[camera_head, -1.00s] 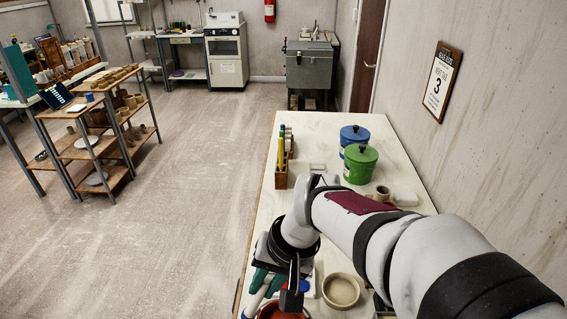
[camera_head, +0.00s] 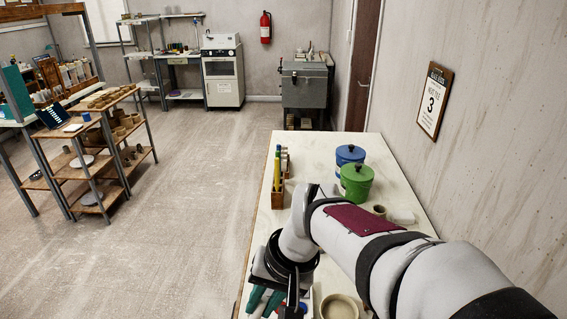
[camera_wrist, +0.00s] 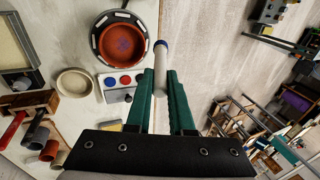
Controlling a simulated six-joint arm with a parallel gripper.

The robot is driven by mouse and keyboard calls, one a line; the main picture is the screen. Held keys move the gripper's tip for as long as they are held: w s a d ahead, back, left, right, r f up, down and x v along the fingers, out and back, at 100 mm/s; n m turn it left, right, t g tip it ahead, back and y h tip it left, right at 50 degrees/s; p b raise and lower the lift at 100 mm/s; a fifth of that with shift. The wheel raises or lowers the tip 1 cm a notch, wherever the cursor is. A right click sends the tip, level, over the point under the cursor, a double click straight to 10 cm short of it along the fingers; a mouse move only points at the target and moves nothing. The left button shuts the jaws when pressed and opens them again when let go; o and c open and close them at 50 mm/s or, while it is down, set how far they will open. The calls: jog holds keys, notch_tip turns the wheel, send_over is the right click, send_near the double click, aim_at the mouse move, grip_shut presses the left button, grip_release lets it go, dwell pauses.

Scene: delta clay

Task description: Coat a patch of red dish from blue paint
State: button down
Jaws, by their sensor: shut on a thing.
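A red dish (camera_wrist: 112,48) sits inside a dark, round, wheel-like holder (camera_wrist: 99,30) at the top of the wrist view. A faint purple-blue mark (camera_wrist: 123,43) shows on its floor. A white block (camera_wrist: 115,95) with blue and red round spots stands just below it; I cannot tell whether the blue spot (camera_wrist: 110,82) is paint. My gripper (camera_wrist: 162,83) has green fingers shut on a pale rod-like tool (camera_wrist: 160,72) with a blue end. The tool's end is right of the dish, apart from its floor. In the head view my gripper (camera_head: 262,301) is at the bottom edge.
A beige bowl (camera_wrist: 75,82) is left of the block; a grey-rimmed tray (camera_wrist: 15,45) lies beyond. Brown pots and a wooden box (camera_wrist: 30,103) are lower left. Blue (camera_head: 349,154) and green (camera_head: 356,181) lidded pots stand farther along the table. A pencil holder (camera_head: 278,195) is near its left edge.

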jog(key=d+r, duration=0.4)
jog(key=d, duration=0.3)
jog(key=shift+g, duration=0.4)
jog(key=shift+w+d+f, duration=0.1)
jog(key=shift+w+f, duration=0.05)
jog(key=shift+f, duration=1.1)
jog(key=shift+w+d+f, duration=0.1)
jog(key=shift+f, duration=1.1)
